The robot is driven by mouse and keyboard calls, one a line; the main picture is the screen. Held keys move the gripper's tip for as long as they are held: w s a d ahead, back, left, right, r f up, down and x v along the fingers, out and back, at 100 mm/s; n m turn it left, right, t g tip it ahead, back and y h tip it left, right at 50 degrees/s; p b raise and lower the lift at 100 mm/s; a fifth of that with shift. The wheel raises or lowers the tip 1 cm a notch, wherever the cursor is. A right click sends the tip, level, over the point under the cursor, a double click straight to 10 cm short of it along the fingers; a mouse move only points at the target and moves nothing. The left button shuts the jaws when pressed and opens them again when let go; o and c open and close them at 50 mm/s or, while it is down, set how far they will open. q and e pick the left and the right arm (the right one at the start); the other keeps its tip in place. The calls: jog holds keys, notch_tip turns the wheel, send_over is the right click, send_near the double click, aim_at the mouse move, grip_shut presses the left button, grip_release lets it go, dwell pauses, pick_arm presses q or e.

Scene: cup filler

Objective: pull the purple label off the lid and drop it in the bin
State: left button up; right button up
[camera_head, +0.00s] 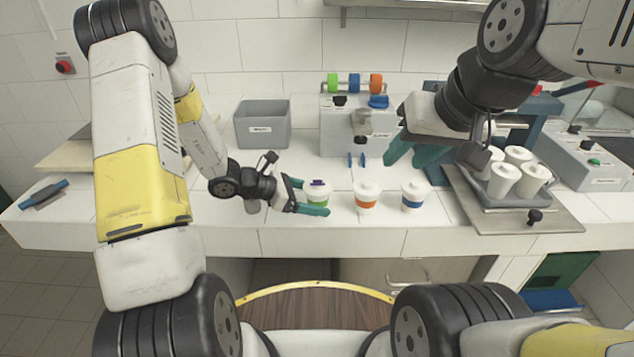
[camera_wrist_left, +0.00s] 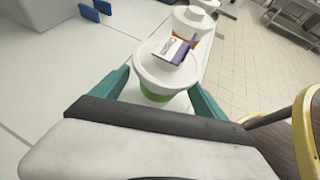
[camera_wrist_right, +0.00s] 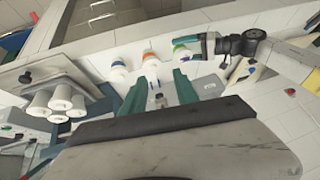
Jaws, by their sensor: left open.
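A white cup with a green band (camera_head: 318,200) stands on the counter, leftmost of three lidded cups. A small purple label (camera_head: 318,183) sits on its white lid; in the left wrist view the label (camera_wrist_left: 174,50) shows a white printed face and a purple edge, tilted on the lid (camera_wrist_left: 150,68). My left gripper (camera_head: 308,196) is open, with its teal fingers on either side of the green-banded cup. I cannot tell if they touch it. My right gripper (camera_head: 415,152) is open and empty, above the counter's back right. The grey bin (camera_head: 262,128) stands at the back left.
An orange-banded cup (camera_head: 366,200) and a blue-banded cup (camera_head: 414,200) stand to the right. A grey machine (camera_head: 335,133) with coloured rolls stands behind. A blue-handled tool (camera_head: 43,191) lies far left. Counter before the bin is clear.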

pick_arm(q)
jog(key=shift+c, duration=0.4)
jog(key=c, duration=1.1)
pick_arm(e)
jog(key=shift+c, duration=0.8)
jog(key=shift+w+a+r+n, duration=0.1)
jog(key=shift+w+r+n, duration=0.05)
jog(key=shift+w+n, duration=0.2)
jog(key=w+a+f+n+g+h, duration=0.1)
jog(key=w+a+f+n+g, duration=0.2)
jog(key=w+a+n, duration=0.5)
jog(key=w+a+f+n+g+h, duration=0.1)
jog(key=w+a+f+n+g, duration=0.25)
jog(key=w+a+n, duration=0.55)
jog(key=shift+m, duration=0.25)
jog(key=d+f, duration=0.1)
jog(key=f, duration=0.3)
jog(key=w+d+f, duration=0.1)
jog(key=f, duration=0.3)
jog(key=w+d+f, duration=0.1)
jog(key=f, duration=0.3)
jog(key=shift+f, duration=0.2)
